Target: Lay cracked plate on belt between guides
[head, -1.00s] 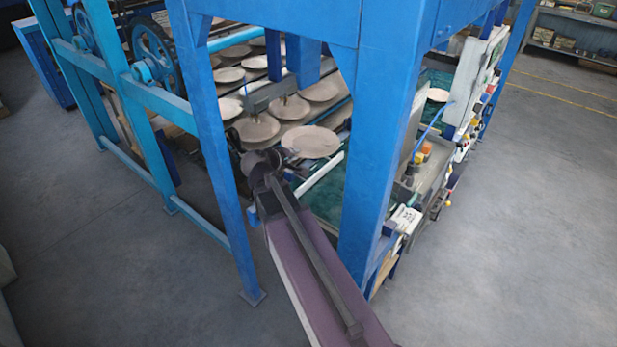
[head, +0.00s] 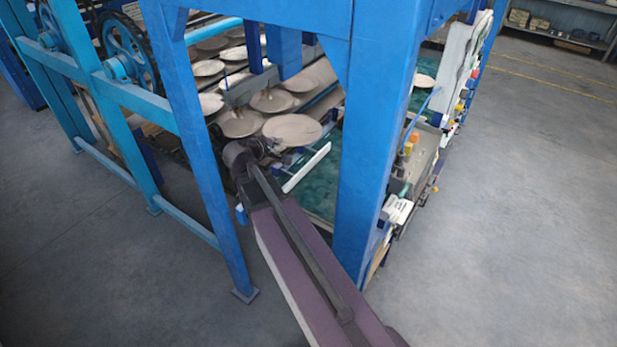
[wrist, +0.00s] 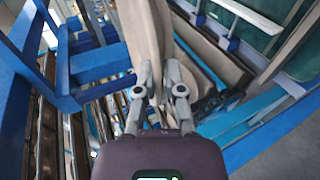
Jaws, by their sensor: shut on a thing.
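My gripper (wrist: 160,85) is shut on a beige plate (wrist: 148,35), which rises edge-on from between the fingers in the wrist view. In the head view my gripper (head: 272,147) is inside the blue frame, and the plate (head: 292,130) appears as a pale disc just beyond it. No crack can be made out. The green belt (head: 320,188) lies below and to the right of the plate, with a white guide (head: 306,168) along it. In the wrist view the belt (wrist: 298,62) and a white guide (wrist: 248,14) show at upper right. The plate appears apart from the belt.
A blue post (head: 368,150) stands right of my arm and a thinner blue post (head: 195,130) stands left. Several pale plates (head: 240,123) sit on dryer racks behind the gripper. A control panel (head: 460,65) is at right. The grey floor is open on the right.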

